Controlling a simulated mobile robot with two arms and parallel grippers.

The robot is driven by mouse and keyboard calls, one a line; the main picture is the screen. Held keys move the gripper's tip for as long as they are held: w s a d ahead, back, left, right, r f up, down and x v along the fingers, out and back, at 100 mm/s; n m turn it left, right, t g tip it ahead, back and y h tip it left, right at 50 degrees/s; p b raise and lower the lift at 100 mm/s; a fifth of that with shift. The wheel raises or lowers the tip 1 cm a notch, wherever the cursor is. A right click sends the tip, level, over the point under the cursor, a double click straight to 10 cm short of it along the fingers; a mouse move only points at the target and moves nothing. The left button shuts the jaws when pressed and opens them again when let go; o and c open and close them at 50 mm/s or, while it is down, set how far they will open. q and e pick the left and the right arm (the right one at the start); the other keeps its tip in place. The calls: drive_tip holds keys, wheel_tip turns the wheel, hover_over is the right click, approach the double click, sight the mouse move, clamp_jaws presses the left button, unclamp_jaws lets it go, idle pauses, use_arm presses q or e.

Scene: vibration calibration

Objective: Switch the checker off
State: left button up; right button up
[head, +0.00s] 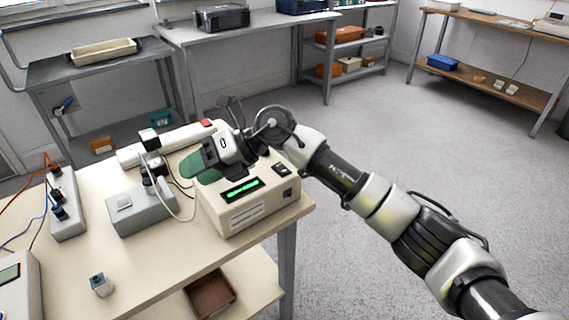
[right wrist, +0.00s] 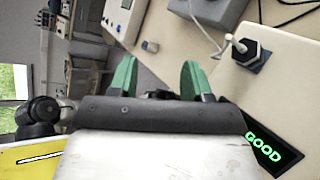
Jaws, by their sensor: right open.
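The checker (head: 232,219) is a cream box at the right end of the bench, its green display (head: 243,190) lit. In the right wrist view the display (right wrist: 272,149) reads GOOD. A small dark switch-like part (head: 288,193) sits at the right of its front, and another dark part (head: 281,170) lies on its top; I cannot tell their positions. My right gripper (head: 196,167) is over the checker's back left part, its green fingers apart and empty. Its fingers show in the right wrist view (right wrist: 157,82). The gripper and arm hide some of the checker's top. My left gripper is out of view.
A grey box (head: 142,212) with a cable stands left of the checker. A socket strip (head: 67,222) and a small grey-topped block (head: 101,285) lie further left. A white bar (head: 165,145) with a red end lies behind. Bare bench is clear in front.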

sight(285, 171)
drive_tip(key=w+d+h, duration=0.1)
drive_tip(key=d+h, duration=0.1)
drive_tip(key=w+d+t+h, duration=0.1)
drive_tip(key=w+d+h, duration=0.3)
drive_tip(key=d+h, duration=0.1)
drive_tip(key=shift+r+n+t, duration=0.2)
drive_tip(key=shift+n+t, duration=0.1)
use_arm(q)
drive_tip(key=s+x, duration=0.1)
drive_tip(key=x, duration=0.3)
use_arm(e)
drive_tip(key=w+d+r+m+t+h, duration=0.1)
drive_tip(key=w+d+r+h, duration=0.1)
drive_tip(key=d+h, duration=0.15)
drive_tip(key=w+d+r+m+h, duration=0.1)
drive_tip(key=d+r+h, duration=0.15)
drive_tip(key=d, duration=0.25)
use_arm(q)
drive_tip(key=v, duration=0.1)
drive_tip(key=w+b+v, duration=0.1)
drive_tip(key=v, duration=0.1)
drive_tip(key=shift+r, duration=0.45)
use_arm(e)
wheel_tip(285, 171, down, 10)
drive_tip(key=shift+w+d+f, duration=0.1)
drive_tip(key=shift+f, duration=0.05)
drive_tip(key=shift+c, duration=0.5)
